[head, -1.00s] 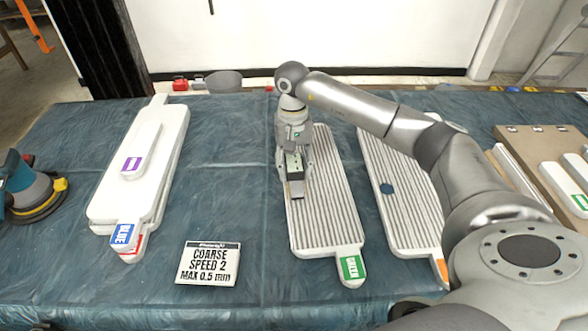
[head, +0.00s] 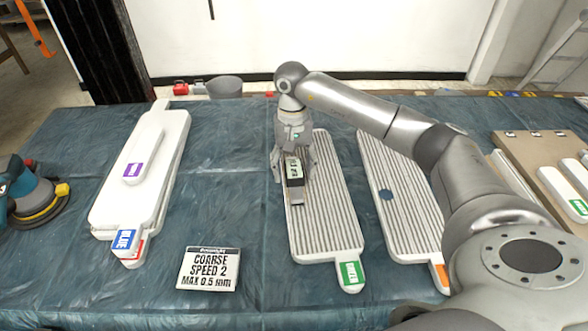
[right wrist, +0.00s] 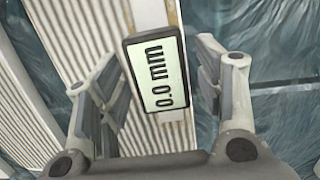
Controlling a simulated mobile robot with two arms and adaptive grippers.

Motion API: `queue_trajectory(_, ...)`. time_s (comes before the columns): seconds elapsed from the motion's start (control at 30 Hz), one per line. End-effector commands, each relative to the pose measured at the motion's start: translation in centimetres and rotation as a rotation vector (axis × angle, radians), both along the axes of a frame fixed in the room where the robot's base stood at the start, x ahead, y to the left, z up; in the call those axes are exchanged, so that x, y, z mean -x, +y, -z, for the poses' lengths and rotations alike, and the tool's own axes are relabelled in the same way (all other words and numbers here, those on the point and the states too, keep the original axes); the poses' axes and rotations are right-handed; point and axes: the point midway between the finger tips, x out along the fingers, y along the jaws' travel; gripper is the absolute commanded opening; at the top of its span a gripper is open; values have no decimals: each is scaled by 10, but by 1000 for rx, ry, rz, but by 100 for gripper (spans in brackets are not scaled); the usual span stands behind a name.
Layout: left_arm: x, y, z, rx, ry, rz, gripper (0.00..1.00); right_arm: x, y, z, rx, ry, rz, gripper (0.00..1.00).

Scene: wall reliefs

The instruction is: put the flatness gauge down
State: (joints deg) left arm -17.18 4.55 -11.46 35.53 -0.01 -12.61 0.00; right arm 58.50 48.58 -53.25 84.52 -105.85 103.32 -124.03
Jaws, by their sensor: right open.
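The flatness gauge (head: 294,178) rests on the green-tagged ribbed panel (head: 330,220), near that panel's left edge. In the right wrist view its display (right wrist: 159,76) reads 0.0 mm. My right gripper (head: 293,160) is open around the gauge, directly over it. In the right wrist view the two fingers (right wrist: 160,95) stand on either side of the gauge, with a gap visible on each side. My left gripper is not in view.
A second ribbed panel (head: 405,205) with an orange tag lies to the right. Stacked white panels (head: 105,210) lie left. A sign (head: 209,268) reads COARSE SPEED 2 MAX 0.5 mm. A sander (head: 35,195) sits far left. The blue-covered table is clear between them.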

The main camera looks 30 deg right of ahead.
Motion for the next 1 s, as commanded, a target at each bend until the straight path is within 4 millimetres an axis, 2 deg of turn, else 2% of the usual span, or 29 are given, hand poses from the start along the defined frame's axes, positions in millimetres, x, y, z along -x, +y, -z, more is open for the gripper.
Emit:
queue_trajectory(0.03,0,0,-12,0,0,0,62,-2,-1,-18,0,-4,1,62)
queue_trajectory(0.2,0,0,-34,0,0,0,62,-6,-3,-58,1,-3,1,62)
queue_trajectory(0.4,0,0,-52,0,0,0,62,-10,-5,-92,1,-1,1,62)
queue_trajectory(0.6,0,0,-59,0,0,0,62,-11,-6,-105,1,0,0,62)
queue_trajectory(1.0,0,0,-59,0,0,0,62,-12,-6,-106,0,0,0,62)
